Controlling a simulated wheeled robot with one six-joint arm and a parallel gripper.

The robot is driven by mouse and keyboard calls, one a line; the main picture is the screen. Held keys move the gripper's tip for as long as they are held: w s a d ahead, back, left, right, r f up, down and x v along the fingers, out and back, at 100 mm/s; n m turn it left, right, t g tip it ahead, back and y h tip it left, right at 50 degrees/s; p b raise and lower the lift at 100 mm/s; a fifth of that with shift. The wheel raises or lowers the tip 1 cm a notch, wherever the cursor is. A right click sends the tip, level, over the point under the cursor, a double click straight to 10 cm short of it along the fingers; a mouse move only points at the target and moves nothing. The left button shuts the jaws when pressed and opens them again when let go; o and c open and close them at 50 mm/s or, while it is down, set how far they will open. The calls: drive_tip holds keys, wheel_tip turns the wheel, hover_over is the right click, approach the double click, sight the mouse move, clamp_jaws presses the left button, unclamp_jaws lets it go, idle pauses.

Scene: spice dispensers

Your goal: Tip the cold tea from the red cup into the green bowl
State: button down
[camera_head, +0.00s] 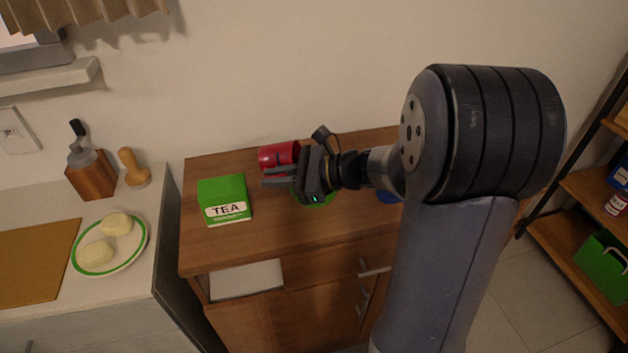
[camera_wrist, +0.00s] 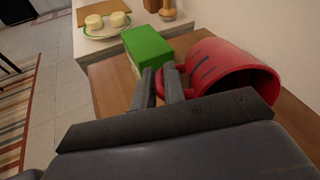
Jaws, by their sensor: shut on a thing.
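The red cup (camera_head: 278,153) is tilted far over, close to lying on its side. In the wrist view the red cup (camera_wrist: 208,62) has its mouth turned toward the lower right; I cannot see any tea in it. My gripper (camera_head: 279,176) is shut on the cup's handle side, and its fingers (camera_wrist: 160,82) meet the red handle in the wrist view. The green bowl (camera_head: 320,199) shows only in part, below and behind my gripper; its inside is hidden.
A green TEA box (camera_head: 224,200) stands on the wooden cabinet, left of my gripper; the box (camera_wrist: 147,48) also shows in the wrist view. A blue thing (camera_head: 388,197) is partly hidden by my arm. A plate (camera_head: 139,250) with two pale rounds sits on the left counter.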

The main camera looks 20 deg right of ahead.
drive_tip(key=shift+s+d+r+t+y+b, duration=0.2)
drive_tip(key=shift+s+d+t+y+b, duration=0.1)
drive_tip(key=shift+d+y+b, duration=0.45)
drive_tip(key=shift+s+d+r+t+y+b, duration=0.15)
drive_tip(key=shift+r+t+y+b, duration=0.15)
drive_tip(key=shift+y+b, duration=0.45)
drive_tip(key=shift+d+r+t+y+b, duration=0.15)
drive_tip(key=shift+t+y+b, duration=0.2)
drive_tip(key=shift+b, duration=0.6)
idle(0.9)
drive_tip(key=shift+a+r+g+h+p, duration=0.25)
drive_tip(key=shift+r+h+p, duration=0.1)
drive_tip(key=shift+p, duration=0.45)
drive_tip(key=shift+a+g+h+p, duration=0.15)
drive_tip(key=shift+g+h+p, duration=0.15)
drive_tip(key=shift+h+p, duration=0.65)
drive_tip(key=shift+w+a+f+g+h+p, duration=0.3)
drive_tip(key=shift+a+f+h+p, duration=0.2)
drive_tip(key=shift+f+p, duration=0.1)
drive_tip(key=shift+w+a+f+g+h+p, duration=0.2)
drive_tip(key=shift+w+a+f+h+p, duration=0.15)
drive_tip(key=shift+a+f+p, duration=0.15)
drive_tip(key=shift+s+d+r+p, duration=0.1)
drive_tip(key=shift+p, duration=0.2)
drive_tip(key=shift+h+p, duration=0.3)
drive_tip(key=shift+p, duration=0.45)
